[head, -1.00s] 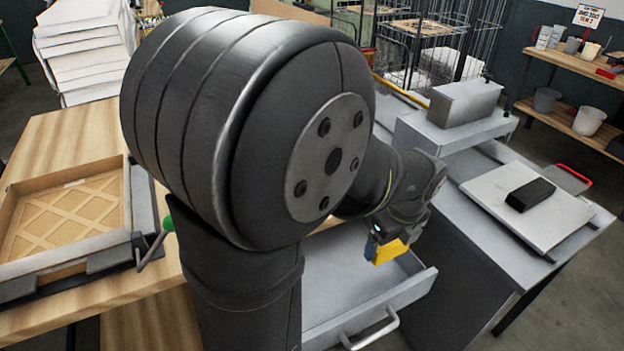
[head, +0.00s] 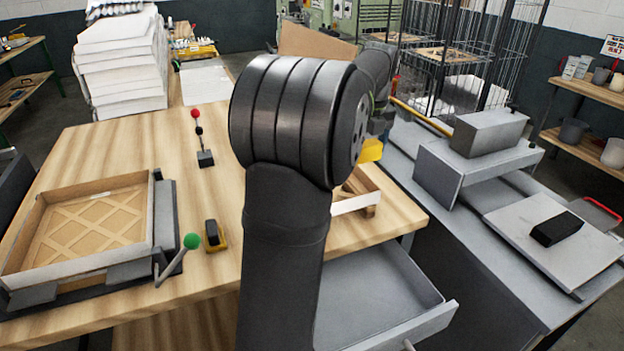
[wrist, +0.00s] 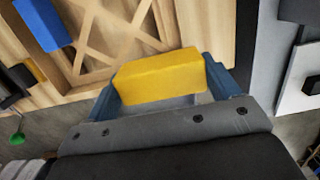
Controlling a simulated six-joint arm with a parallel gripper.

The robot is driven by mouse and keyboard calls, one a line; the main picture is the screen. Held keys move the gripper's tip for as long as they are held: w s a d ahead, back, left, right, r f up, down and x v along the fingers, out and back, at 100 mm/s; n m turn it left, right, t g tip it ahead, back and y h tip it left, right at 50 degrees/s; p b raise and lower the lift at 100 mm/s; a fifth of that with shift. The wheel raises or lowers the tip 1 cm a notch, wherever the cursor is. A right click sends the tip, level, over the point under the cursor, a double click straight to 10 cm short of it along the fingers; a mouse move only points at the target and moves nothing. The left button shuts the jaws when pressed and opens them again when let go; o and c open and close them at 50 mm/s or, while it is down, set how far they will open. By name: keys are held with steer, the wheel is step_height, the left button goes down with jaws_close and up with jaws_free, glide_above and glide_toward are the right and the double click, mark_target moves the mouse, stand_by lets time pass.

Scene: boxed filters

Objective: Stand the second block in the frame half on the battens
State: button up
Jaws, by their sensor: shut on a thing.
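My gripper (wrist: 163,80) is shut on a yellow block (wrist: 158,78), held between its two blue fingers in the wrist view. In the head view the yellow block (head: 371,150) shows just right of my arm, which hides most of the gripper. A wooden frame half (wrist: 128,42) with a crossed lattice lies beyond the held block in the wrist view.
Another latticed frame half (head: 75,262) sits in a fixture at the table's left. A green-knobbed lever (head: 192,241), a yellow-black tool (head: 214,236) and a red-knobbed lever (head: 205,157) stand nearby. An open drawer (head: 385,290) juts out below. A grey bench (head: 450,215) is right.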

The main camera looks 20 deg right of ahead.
steer(key=w+a+f, duration=0.1)
steer(key=w+f, duration=0.1)
steer(key=w, duration=0.1)
steer(key=w+a+f, duration=0.2)
steer(key=w, duration=0.1)
steer(key=w+a+f, duration=0.2)
steer(key=w, duration=0.1)
steer(key=shift+w+a+f, duration=0.15)
steer(key=shift+w+f, duration=0.25)
steer(key=shift+f, duration=1.95)
steer(key=shift+f, duration=0.15)
steer(key=o, duration=0.9)
steer(key=shift+o, duration=0.2)
step_height(320, 180, up, 12)
steer(key=s, duration=0.1)
steer(key=shift+s, duration=0.25)
steer(key=f, duration=0.3)
steer(key=w+f, duration=0.1)
steer(key=f, duration=0.7)
steer(key=shift+w+f, duration=0.2)
steer(key=shift+w, duration=0.1)
steer(key=shift+r, duration=1.75)
steer(key=shift+f, duration=0.1)
